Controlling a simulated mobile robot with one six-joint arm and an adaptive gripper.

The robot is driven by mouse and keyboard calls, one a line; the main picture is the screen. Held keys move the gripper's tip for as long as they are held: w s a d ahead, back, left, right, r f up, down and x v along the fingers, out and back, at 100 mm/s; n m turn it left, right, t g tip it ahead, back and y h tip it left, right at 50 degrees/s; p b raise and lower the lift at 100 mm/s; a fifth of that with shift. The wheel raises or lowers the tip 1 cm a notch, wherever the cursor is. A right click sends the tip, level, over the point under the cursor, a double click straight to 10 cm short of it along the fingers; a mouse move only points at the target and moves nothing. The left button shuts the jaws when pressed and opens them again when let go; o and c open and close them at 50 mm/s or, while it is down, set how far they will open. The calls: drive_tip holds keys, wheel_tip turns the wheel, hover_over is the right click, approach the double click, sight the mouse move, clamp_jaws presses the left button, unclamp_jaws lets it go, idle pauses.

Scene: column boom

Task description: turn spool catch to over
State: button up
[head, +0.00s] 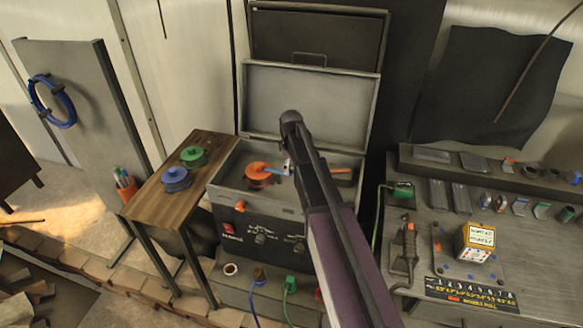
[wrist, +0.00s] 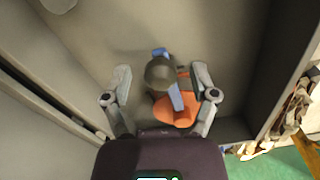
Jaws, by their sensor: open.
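An orange spool (head: 258,174) sits inside the open grey machine box. A blue bar (head: 277,171), which looks like the spool catch, lies across its right side. In the wrist view the orange part (wrist: 174,113) lies partly under a round grey hub (wrist: 158,72). The blue bar (wrist: 176,97) crosses the hub's lower right edge, and a blue tab shows at its top. My gripper (wrist: 162,82) is open, with one finger on each side of the hub. I cannot tell whether either finger touches anything. In the head view my arm hides part of the box.
The raised lid (head: 310,105) stands behind the box, and the box walls enclose the spool. A wooden side table (head: 165,205) on the left holds a green spool (head: 193,156) and a blue spool (head: 175,179). A cluttered workbench (head: 435,220) stands on the right.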

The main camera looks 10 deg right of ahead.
drive_tip(key=shift+s+m, duration=0.1)
drive_tip(key=shift+m, duration=0.2)
